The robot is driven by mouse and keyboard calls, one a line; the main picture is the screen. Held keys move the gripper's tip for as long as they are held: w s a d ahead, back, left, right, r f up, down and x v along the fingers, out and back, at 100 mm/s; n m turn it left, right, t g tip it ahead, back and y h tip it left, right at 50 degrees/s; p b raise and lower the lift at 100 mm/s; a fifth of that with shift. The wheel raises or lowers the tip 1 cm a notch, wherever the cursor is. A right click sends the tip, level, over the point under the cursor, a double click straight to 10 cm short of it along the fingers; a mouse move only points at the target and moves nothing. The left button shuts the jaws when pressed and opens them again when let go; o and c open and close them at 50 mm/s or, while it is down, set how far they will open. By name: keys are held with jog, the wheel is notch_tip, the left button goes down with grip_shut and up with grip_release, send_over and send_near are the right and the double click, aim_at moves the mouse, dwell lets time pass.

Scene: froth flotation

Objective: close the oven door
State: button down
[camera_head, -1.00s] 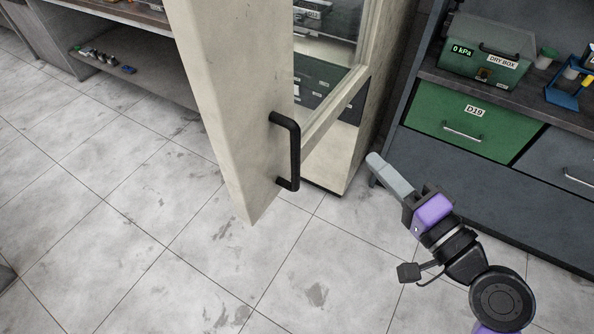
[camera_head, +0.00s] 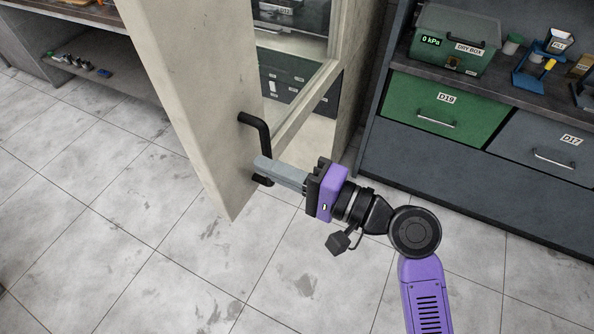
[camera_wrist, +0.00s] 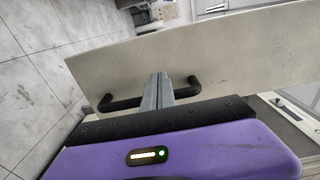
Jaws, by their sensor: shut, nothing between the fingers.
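The oven door (camera_head: 190,85) is a tall cream panel that stands wide open at the upper left of the head view. Its black bar handle (camera_head: 257,133) is on the face towards my arm. My gripper (camera_head: 262,166) is shut and empty, with its grey fingers pointing left at the lower part of the handle. In the wrist view the fingers (camera_wrist: 157,88) cross in front of the handle (camera_wrist: 119,103) and reach towards the door panel (camera_wrist: 230,50). I cannot tell whether they touch the door or handle. The oven's cream frame (camera_head: 352,80) shows behind the door.
A dark cabinet stands at the right with a green drawer (camera_head: 445,108) and a grey drawer (camera_head: 548,140). A green dry box (camera_head: 455,42) and blue stands are on its top. A low shelf (camera_head: 95,82) is at the upper left. The tiled floor (camera_head: 150,260) in front is clear.

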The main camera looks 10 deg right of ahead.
aim_at(234, 153)
jog(key=shift+p+x, duration=0.5)
jog(key=shift+x, duration=1.75)
